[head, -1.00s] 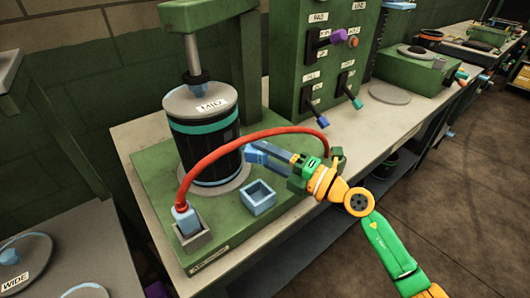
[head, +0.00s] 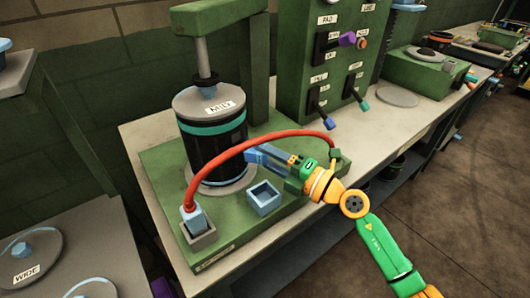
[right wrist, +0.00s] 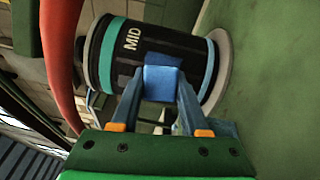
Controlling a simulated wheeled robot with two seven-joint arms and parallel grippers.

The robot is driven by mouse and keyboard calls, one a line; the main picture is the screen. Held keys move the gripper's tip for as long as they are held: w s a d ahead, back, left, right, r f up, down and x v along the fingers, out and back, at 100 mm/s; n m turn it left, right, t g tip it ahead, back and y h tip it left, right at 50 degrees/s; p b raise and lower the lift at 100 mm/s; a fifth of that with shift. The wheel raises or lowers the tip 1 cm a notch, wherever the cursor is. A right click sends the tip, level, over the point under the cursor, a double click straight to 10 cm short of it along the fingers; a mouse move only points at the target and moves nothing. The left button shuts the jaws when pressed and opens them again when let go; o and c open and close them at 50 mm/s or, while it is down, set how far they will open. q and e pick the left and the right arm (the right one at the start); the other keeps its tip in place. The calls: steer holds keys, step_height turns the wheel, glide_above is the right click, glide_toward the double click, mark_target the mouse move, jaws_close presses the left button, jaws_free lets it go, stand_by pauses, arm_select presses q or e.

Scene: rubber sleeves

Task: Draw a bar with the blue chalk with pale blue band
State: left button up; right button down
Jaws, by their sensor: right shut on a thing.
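The blue chalk (right wrist: 162,82) shows as a plain blue block between the fingertips of my right gripper (right wrist: 160,88) in the right wrist view. I cannot make out a pale blue band on it. My right gripper (head: 253,156) is shut on it, close to the right side of the black sleeve (head: 213,150). The sleeve has a teal band and a white label, and the wrist view shows it too (right wrist: 140,70). A narrow blue strip (right wrist: 209,70) shows near the sleeve's base; I cannot tell if it is a mark. Contact between chalk and sleeve is unclear. My left gripper is not in view.
A red hose (head: 262,139) arches in front of the sleeve from a grey socket (head: 198,238). An empty-looking blue square holder (head: 264,200) stands below my gripper. A press rod (head: 203,60) stands over the sleeve. A green lever panel (head: 325,70) is behind.

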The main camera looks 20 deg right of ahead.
steer(key=shift+w+a, duration=0.1)
steer(key=shift+a, duration=0.1)
steer(key=w+d+b, duration=0.1)
steer(key=w+b, duration=0.1)
steer(key=w, duration=0.1)
steer(key=shift+d+f, duration=0.15)
steer(key=shift+d, duration=0.25)
steer(key=shift+w+d, duration=0.15)
steer(key=shift+w, duration=0.15)
steer(key=shift+r+p, duration=0.25)
steer(key=shift+p, duration=0.2)
steer(key=shift+s+a+p, duration=0.2)
steer(key=shift+s+p, duration=0.05)
steer(key=shift+p, duration=0.05)
steer(key=s+p, duration=0.1)
steer(key=s+a+p, duration=0.1)
steer(key=shift+s+a+r+p, duration=0.1)
steer(key=shift+s+a+p, duration=0.15)
steer(key=shift+s+p, duration=0.1)
steer(key=shift+s+a, duration=0.1)
steer(key=shift+s, duration=0.1)
steer(key=shift+f, duration=0.2)
